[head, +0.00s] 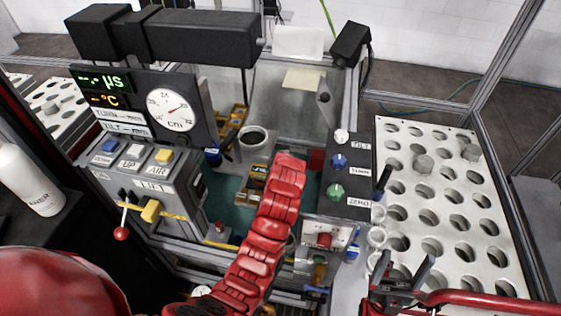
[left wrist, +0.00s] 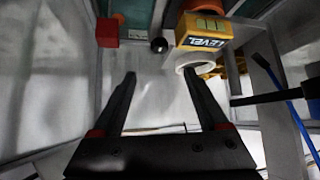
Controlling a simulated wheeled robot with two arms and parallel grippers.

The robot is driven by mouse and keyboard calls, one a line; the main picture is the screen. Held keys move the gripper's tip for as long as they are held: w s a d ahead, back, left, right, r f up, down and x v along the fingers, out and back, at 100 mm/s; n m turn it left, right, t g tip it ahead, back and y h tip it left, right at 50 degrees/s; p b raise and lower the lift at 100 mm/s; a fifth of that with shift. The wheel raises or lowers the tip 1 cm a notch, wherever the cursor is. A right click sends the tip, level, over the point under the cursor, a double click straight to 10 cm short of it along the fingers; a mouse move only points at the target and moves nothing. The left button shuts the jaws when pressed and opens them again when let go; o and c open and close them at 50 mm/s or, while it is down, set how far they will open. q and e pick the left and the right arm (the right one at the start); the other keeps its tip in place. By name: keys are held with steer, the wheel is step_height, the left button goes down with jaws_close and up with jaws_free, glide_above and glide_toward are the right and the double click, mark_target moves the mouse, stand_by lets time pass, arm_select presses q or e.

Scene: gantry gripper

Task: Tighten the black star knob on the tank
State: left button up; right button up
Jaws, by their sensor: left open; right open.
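A small dark round knob (head: 323,97) sits on the tank's (head: 305,125) right-hand wall in the head view. A black rounded knob (left wrist: 159,45) shows in the left wrist view, just beyond and between the fingertips; its star shape cannot be made out. My left gripper (left wrist: 159,75) is open, with nothing between its fingers, and apart from this knob. In the head view my red left arm reaches into the tank area and its gripper is hidden.
A yellow LEVEL box (left wrist: 204,31) and a red block (left wrist: 107,32) flank the knob. A control panel (head: 150,185) stands left, a perforated white rack (head: 455,215) right. A dark panel (head: 347,180) carries coloured knobs.

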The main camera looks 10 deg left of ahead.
arm_select(q)
steer(key=b+x, duration=0.3)
steer(key=x, duration=0.8)
steer(key=shift+s+f, duration=0.1)
steer(key=shift+b+x, duration=0.65)
steer(key=shift+x, duration=0.2)
jaws_close()
